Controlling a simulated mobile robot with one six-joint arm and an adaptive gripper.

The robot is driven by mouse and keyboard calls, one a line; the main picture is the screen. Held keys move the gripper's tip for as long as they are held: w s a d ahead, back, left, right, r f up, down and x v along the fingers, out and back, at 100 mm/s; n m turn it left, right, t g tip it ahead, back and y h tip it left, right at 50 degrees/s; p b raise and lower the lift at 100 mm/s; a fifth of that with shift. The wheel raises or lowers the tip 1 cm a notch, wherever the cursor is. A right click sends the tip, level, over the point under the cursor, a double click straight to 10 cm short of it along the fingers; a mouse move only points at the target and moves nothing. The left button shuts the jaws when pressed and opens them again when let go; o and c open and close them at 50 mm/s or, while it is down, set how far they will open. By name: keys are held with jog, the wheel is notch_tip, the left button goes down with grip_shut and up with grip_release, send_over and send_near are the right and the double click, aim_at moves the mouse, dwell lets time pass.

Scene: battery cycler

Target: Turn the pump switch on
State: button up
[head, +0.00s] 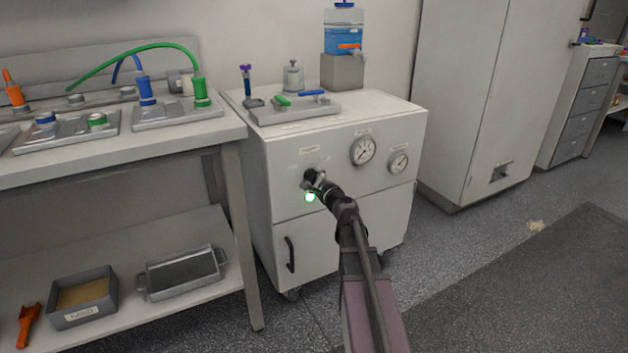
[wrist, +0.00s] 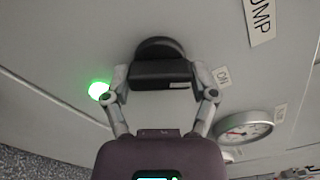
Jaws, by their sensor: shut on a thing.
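The pump switch is a black knob (wrist: 160,72) with a bar-shaped grip on the white cabinet front (head: 285,225). My gripper (wrist: 162,80) has one finger at each end of the bar and is shut on it. The bar lies level in the wrist view. A small pale mark shows near its right end, on the side of the "ON" label (wrist: 222,77). A "PUMP" label (wrist: 260,18) is at the upper right. A green light (wrist: 99,90) glows beside the left finger; it also shows in the head view (head: 309,197). There my gripper (head: 314,181) largely hides the knob.
Two round gauges, a larger one (head: 363,150) and a smaller one (head: 398,162), sit right of my gripper. A black door handle (head: 290,255) is below. A bench (head: 120,152) stands close at left. Open floor (head: 480,260) lies at right.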

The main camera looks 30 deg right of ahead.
jog(key=shift+w, duration=0.1)
dwell(0.3)
jog(key=o, duration=1)
jog(key=s, duration=1.2)
jog(key=shift+s+d, duration=0.1)
jog(key=shift+d, duration=0.1)
